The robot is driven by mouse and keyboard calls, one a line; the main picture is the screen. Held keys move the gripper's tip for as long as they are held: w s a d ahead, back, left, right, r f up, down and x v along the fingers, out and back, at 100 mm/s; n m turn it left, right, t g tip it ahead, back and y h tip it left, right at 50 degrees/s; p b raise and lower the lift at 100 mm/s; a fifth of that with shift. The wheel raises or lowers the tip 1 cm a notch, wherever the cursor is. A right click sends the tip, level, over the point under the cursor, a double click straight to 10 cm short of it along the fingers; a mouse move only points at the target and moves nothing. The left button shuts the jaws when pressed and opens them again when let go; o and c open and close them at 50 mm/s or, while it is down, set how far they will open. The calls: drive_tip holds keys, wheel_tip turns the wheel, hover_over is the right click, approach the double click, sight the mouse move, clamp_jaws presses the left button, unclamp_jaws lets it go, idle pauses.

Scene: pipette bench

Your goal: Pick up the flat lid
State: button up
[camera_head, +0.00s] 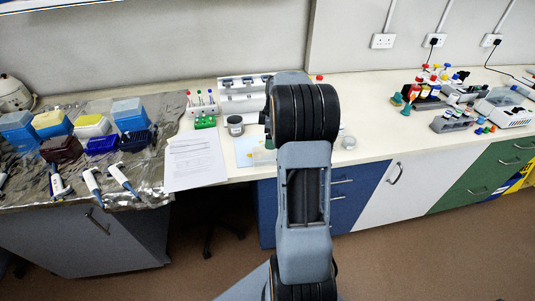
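I cannot make out a flat lid for certain. A small round, clear, shallow dish or lid (348,142) lies on the cream bench just right of my arm. My arm rises through the middle of the picture and reaches over the bench's front edge. My gripper is hidden behind the arm's dark upper joint, so its fingers and anything between them do not show.
A jar (235,126), papers (194,160), a green tube rack (205,122) and a white pipette stand (240,97) are left of my arm.

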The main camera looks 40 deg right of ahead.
sight(268, 151)
drive_tip(key=shift+w+a+f+p, duration=0.15)
drive_tip(key=shift+f+p, duration=0.15)
drive_tip(key=shift+f, duration=1.2)
drive_tip(key=shift+w+a+f+p, duration=0.15)
drive_tip(key=shift+f+p, duration=0.2)
drive_tip(key=shift+f, duration=1.2)
drive_tip(key=shift+a+f+p, duration=0.15)
drive_tip(key=shift+f+p, duration=0.15)
drive_tip(key=shift+f, duration=1.2)
drive_tip(key=shift+c, duration=0.3)
drive_tip(key=c, duration=0.5)
